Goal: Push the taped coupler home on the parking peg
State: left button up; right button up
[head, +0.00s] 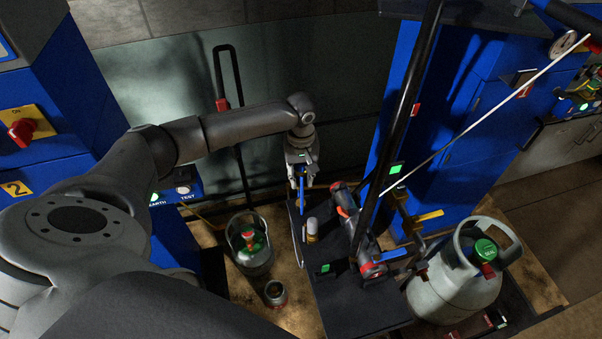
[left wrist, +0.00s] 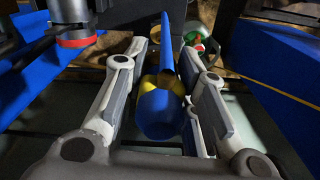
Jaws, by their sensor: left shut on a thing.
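My left gripper (head: 302,178) hangs over the back left end of the black bench and is shut on a slim blue coupler. In the left wrist view the coupler (left wrist: 158,117) lies between the two fingers (left wrist: 165,95), with yellow tape (left wrist: 178,84) around it and a blue length running away from me. In the head view the blue piece (head: 301,195) points down. A short pale cylinder with a tan top (head: 312,230) stands on the bench just below it. I cannot tell whether this is the parking peg, or whether the coupler touches a peg.
A red-and-grey cylindrical assembly (head: 346,200) lies right of the gripper on the black bench (head: 350,315). A green-capped grey gas bottle (head: 448,285) stands at right, a smaller one (head: 250,260) on the floor at left. A dark slanting post (head: 399,125) rises close right.

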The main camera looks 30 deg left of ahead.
pick_arm(q)
jog(key=shift+r+p, duration=0.2)
jog(key=shift+p, duration=0.35)
notch_tip(320, 180, down, 4)
jog(key=shift+r+b, duration=0.25)
jog(key=shift+b, duration=0.35)
jog(key=shift+f+b, duration=0.45)
jog(key=shift+f, duration=0.9)
jog(key=shift+r+p, duration=0.1)
jog(key=shift+p, duration=0.3)
jog(key=shift+p, duration=0.3)
